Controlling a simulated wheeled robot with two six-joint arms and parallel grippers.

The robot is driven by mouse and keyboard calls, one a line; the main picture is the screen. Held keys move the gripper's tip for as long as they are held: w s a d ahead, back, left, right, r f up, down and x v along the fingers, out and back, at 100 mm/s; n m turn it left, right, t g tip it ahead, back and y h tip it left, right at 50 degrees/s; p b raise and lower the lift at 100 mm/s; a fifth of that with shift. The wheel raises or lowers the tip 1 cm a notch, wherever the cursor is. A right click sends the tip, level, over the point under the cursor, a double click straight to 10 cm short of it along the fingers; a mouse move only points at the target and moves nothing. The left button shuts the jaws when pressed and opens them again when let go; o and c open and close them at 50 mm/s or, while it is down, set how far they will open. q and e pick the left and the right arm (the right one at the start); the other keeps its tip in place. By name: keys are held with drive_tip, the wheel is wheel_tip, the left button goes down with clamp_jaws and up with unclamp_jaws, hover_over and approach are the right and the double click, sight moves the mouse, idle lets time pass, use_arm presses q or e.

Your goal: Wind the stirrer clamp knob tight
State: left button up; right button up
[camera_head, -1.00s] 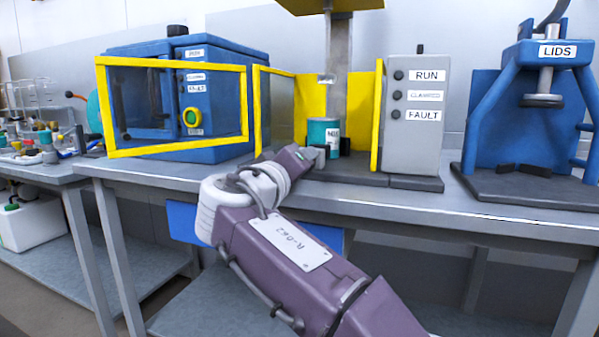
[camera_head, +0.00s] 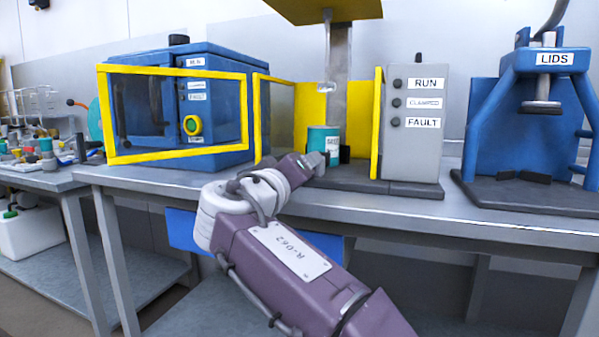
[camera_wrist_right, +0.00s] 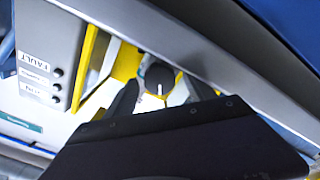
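A round dark knob (camera_wrist_right: 160,77) with a white line on its face shows in the right wrist view. My right gripper (camera_wrist_right: 162,92) is open, with one dark finger on each side of the knob and visible gaps between. In the head view my right gripper (camera_head: 318,163) is at the front of the yellow-walled station, just below a teal can (camera_head: 322,138) with a white label. My left gripper is not in view.
A blue cabinet (camera_head: 225,110) with a yellow-framed door is at left. A blue LIDS press (camera_head: 545,85) is at right. The bench front (camera_head: 400,205) is clear.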

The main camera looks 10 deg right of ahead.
drive_tip(key=p+v, duration=0.1)
drive_tip(key=v, duration=0.8)
drive_tip(key=shift+p, duration=0.35)
